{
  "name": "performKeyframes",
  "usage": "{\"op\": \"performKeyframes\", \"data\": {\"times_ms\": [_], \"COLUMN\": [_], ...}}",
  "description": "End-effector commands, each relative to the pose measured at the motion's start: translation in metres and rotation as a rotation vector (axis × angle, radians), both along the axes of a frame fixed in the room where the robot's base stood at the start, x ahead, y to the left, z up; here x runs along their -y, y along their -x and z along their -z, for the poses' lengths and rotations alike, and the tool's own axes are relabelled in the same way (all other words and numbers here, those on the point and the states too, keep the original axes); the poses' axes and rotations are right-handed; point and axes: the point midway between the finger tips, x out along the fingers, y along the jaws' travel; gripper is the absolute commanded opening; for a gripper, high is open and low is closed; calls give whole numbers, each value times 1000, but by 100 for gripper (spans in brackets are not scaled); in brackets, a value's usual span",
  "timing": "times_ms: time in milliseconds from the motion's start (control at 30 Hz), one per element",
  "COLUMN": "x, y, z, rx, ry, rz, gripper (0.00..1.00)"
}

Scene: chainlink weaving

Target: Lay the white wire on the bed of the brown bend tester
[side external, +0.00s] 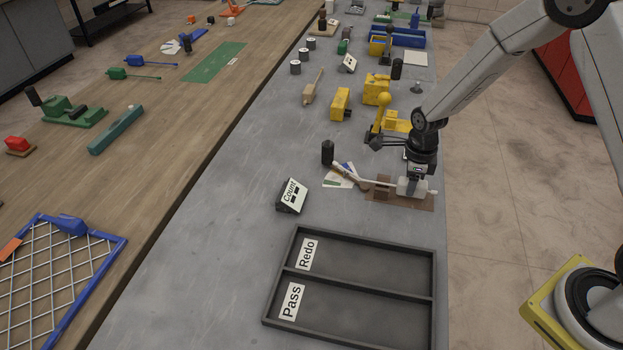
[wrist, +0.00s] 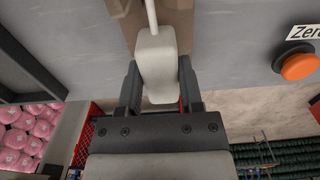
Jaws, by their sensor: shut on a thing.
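The white wire has a thin light rod and a thick white block end (side external: 408,187). The block end also shows in the wrist view (wrist: 157,55). My gripper (side external: 413,178) points down over it, and in the wrist view its two fingers (wrist: 159,88) are shut on the block's sides. The brown bend tester (side external: 427,204) is under the wire, with a brown upright part. Its brown surface also shows in the wrist view (wrist: 176,28). The rod reaches left past the tester. I cannot tell whether the wire touches the bed.
A black cylinder (side external: 327,152), fanned cards (side external: 338,181) and a "Count" sign (side external: 291,196) stand left of the tester. A dark tray (side external: 350,292) with Redo and Pass compartments, both empty, is in front. Yellow tools (side external: 377,90) stand behind. An orange button (wrist: 298,66) shows in the wrist view.

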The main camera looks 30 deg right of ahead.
Motion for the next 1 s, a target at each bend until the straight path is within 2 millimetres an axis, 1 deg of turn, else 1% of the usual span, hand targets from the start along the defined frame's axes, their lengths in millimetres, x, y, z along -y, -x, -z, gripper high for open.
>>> {"op": "performKeyframes", "data": {"times_ms": [1000], "x": [0], "y": [0], "z": [12], "rx": [1], "ry": [1], "rz": [0], "gripper": [0]}}
